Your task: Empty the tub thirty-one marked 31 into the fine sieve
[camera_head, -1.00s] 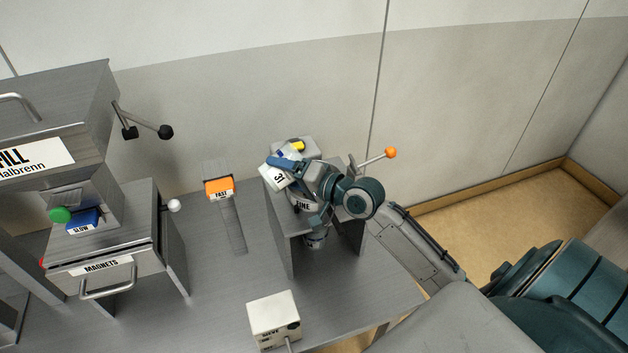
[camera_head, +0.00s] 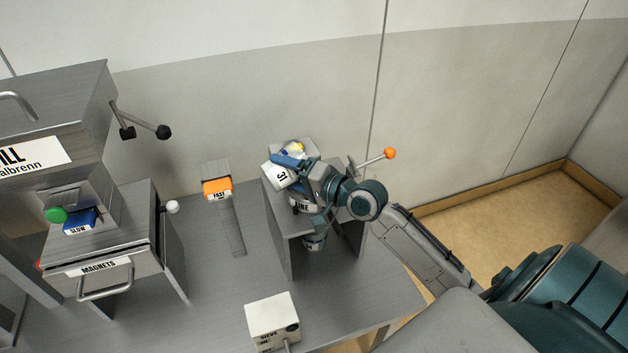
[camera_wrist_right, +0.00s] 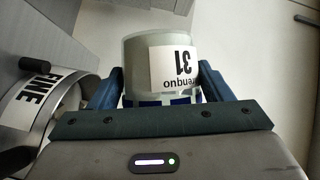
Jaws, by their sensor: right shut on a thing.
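My right gripper (camera_head: 292,167) is shut on tub thirty-one (camera_head: 279,175), a pale tub with a white label marked 31. In the head view the tub is tilted above the sieve stand. In the right wrist view the tub (camera_wrist_right: 150,60) sits between the two blue fingers, and its label reads upside down. The fine sieve (camera_head: 302,207), labelled FINE, is below the gripper and partly hidden by it. In the right wrist view the sieve's rounded body (camera_wrist_right: 35,105) is at the left. My left gripper is not in view.
An orange FAST block (camera_head: 217,188) stands left of the sieve stand. A white box (camera_head: 272,322) marked SIEVE is in front. An orange-knobbed lever (camera_head: 390,153) sticks out right. A grey MAGNETS drawer (camera_head: 104,268) and blue SLOW block (camera_head: 80,221) are at left.

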